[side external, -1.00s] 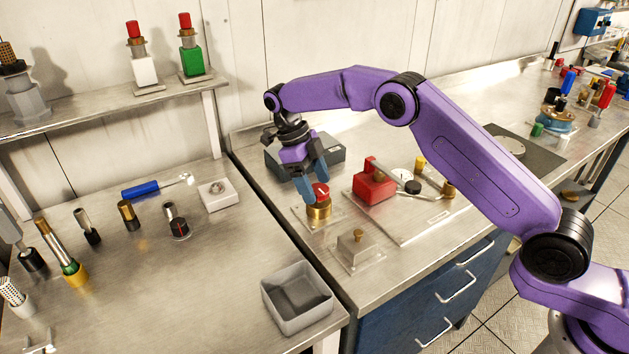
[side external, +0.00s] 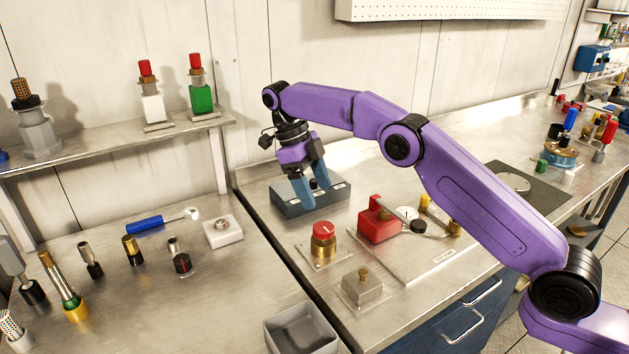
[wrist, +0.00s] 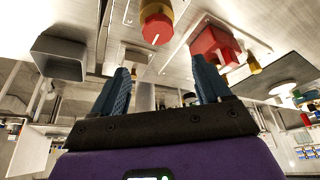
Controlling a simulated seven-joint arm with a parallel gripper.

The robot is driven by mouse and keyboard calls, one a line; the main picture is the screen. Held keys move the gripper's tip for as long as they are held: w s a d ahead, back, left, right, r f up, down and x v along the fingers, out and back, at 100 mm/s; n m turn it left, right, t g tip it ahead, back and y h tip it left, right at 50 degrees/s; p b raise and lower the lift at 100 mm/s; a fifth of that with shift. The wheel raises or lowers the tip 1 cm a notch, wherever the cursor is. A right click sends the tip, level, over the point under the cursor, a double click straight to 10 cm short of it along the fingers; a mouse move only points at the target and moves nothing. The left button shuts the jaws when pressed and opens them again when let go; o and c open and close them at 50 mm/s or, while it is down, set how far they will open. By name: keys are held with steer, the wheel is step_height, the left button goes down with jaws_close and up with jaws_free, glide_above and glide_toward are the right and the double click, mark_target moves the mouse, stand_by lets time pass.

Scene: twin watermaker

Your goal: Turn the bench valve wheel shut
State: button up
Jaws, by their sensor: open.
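The valve wheel (side external: 323,231) is a red cap with a white mark on top, on a brass body. It stands upright on a small plate on the bench. In the wrist view the red wheel (wrist: 156,27) shows at the top, beyond and between the fingertips. My gripper (side external: 314,195) has blue fingers. It is open and empty, apart from the wheel, behind and above it, in front of the low grey box. The fingers also show spread apart in the wrist view (wrist: 161,72).
The grey box (side external: 287,206) is behind the wheel. A red block (side external: 378,226) stands on a plate to its right. A small metal block with a brass knob (side external: 362,288) is in front. An open grey bin (side external: 301,330) is at the front. A blue-handled tool (side external: 145,225) lies on the left bench.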

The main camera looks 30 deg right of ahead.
steer(key=shift+r, duration=0.65)
steer(key=s+r+n+t+y, duration=0.1)
steer(key=s+r+n+t, duration=0.25)
steer(key=s+n, duration=1.7)
steer(key=s+d+f+n+y, duration=0.1)
steer(key=s+d+f+n, duration=0.1)
steer(key=s+d+n, duration=0.4)
steer(key=s+d+f+n+y, duration=0.1)
steer(key=s+d+f+n, duration=0.2)
steer(key=s+d+n, duration=0.4)
steer(key=s+n, duration=0.6)
steer(key=n, duration=0.2)
steer(key=shift+s+d+f, duration=0.2)
steer(key=shift+s+d, duration=0.05)
steer(key=shift+d, duration=0.05)
steer(key=shift+c, duration=0.3)
